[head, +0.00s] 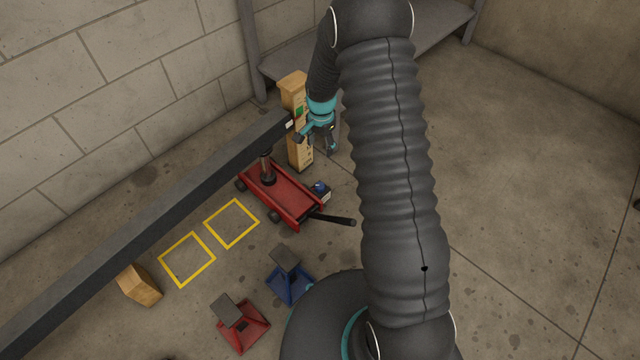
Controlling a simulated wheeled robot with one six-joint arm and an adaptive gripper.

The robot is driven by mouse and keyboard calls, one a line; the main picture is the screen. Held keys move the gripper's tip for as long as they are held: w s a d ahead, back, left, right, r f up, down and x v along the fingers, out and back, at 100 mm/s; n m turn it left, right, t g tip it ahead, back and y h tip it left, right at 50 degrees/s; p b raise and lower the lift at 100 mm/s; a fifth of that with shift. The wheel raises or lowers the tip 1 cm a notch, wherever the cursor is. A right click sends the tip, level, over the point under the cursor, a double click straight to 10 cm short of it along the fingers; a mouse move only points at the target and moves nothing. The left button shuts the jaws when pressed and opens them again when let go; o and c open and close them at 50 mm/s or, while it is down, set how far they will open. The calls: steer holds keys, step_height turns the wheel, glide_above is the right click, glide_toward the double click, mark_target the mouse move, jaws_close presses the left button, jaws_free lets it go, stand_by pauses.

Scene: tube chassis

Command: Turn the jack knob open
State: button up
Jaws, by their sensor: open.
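The red floor jack (285,198) stands on the floor under the long dark tube (150,220). Its post (267,168) rises to the tube; I cannot tell whether they touch. A small blue knob (320,186) shows at the jack's right side, beside a light block. The black handle (333,219) sticks out to the right at the jack's front end. My gripper (317,143) is open, with nothing seen between its fingers. It appears above and behind the knob in the picture, apart from it. The knob's turn position is too small to read.
Cardboard boxes (294,88) are stacked behind my gripper, near a grey shelf (440,38). A blue stand (288,277), a red stand (241,322) and a wooden block (139,286) sit on the floor near two yellow squares (187,284).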

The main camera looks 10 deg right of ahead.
steer(key=m, duration=0.1)
glide_toward(320, 185)
steer(key=shift+g, duration=0.3)
steer(key=f, duration=0.9)
steer(key=shift+w+f+b, duration=0.2)
steer(key=shift+f+b, duration=0.05)
steer(key=shift+b, duration=0.15)
steer(key=c, duration=1.2)
